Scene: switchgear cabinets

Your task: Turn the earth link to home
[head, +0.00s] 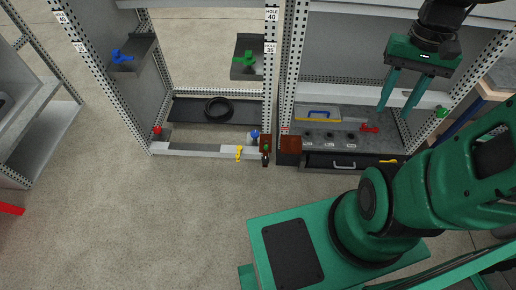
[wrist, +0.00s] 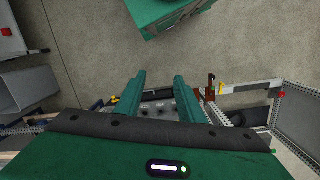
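No readable label tells me which part is the earth link. Candidates in the head view are a red handle (head: 370,128) on the grey shelf of the right cabinet, a yellow handle (head: 239,153) on the left cabinet's bottom rail, and another yellow handle (head: 389,161) at the right drawer front. My gripper (head: 393,112) hangs in front of the right cabinet, fingers pointing down, spread apart and empty. In the wrist view my gripper (wrist: 160,85) shows two separated fingers with nothing between the tips; the cabinet shelf lies beyond them, partly hidden by the gripper body.
Blue (head: 122,57) and green (head: 246,60) handles sit on brackets in the left cabinet. A black cable coil (head: 217,107) lies below. Brown blocks (head: 290,146) stand by the middle post. The drawer (head: 343,164) is below the right shelf. Open floor (head: 190,210) lies in front.

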